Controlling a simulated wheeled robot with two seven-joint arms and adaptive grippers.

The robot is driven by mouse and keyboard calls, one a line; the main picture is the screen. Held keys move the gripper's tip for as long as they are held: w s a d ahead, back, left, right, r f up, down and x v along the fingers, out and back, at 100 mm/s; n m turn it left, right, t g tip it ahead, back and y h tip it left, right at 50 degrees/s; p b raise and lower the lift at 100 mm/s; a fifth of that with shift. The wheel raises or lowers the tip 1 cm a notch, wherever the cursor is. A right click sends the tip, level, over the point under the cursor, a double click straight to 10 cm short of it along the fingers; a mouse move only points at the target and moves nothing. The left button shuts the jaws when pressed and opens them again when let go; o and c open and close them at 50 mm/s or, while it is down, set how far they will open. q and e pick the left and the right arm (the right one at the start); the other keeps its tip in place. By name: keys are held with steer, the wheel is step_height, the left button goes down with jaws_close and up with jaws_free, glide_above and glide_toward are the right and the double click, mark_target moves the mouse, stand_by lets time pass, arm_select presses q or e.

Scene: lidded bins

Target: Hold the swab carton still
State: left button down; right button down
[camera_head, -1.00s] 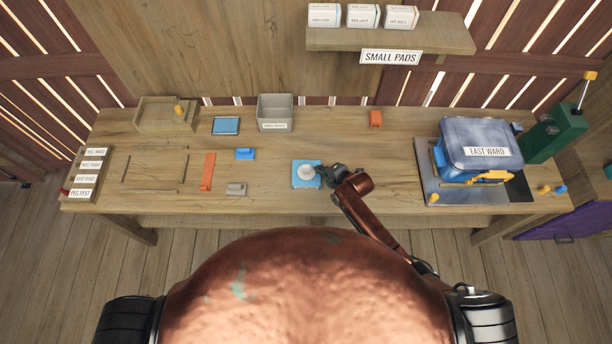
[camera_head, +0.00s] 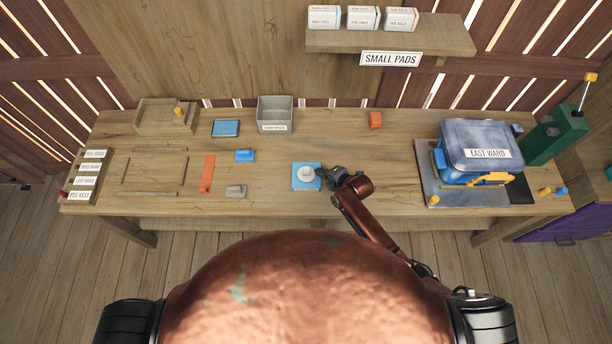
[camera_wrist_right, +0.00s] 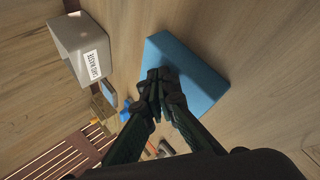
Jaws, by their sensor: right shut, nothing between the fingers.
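The swab carton, a light blue box (camera_head: 307,184) with a white round piece on top, sits on the bench in front of me, right of the middle. It also shows in the right wrist view as a blue block (camera_wrist_right: 200,72). My right gripper (camera_head: 322,173) is at the carton's right side. Its fingers (camera_wrist_right: 158,78) are shut with nothing between them, and their tips appear against or very close to the carton's side; exact contact is hard to tell. My left gripper is not in view.
A blue lidded bin marked EAST WARD (camera_head: 480,150) stands on a grey mat at right. A grey open box (camera_head: 275,114) is behind the carton. Orange (camera_head: 207,173), blue (camera_head: 244,155) and grey (camera_head: 236,190) pieces lie left. The bench around the carton is mostly clear.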

steer(key=shift+f+b, duration=0.4)
steer(key=shift+f, duration=0.1)
stand_by(0.8)
steer(key=shift+r+p, duration=3.1)
steer(key=shift+r, duration=0.45)
steer(key=shift+w+d+f+b, duration=0.25)
steer(key=shift+f+b, duration=0.15)
steer(key=shift+b, duration=0.35)
steer(key=f+b, duration=0.4)
steer(key=f, duration=0.1)
steer(key=shift+s+d+f+b, duration=0.2)
steer(key=shift+b, duration=0.2)
steer(key=shift+f+b, duration=0.35)
steer(key=shift+f, duration=0.05)
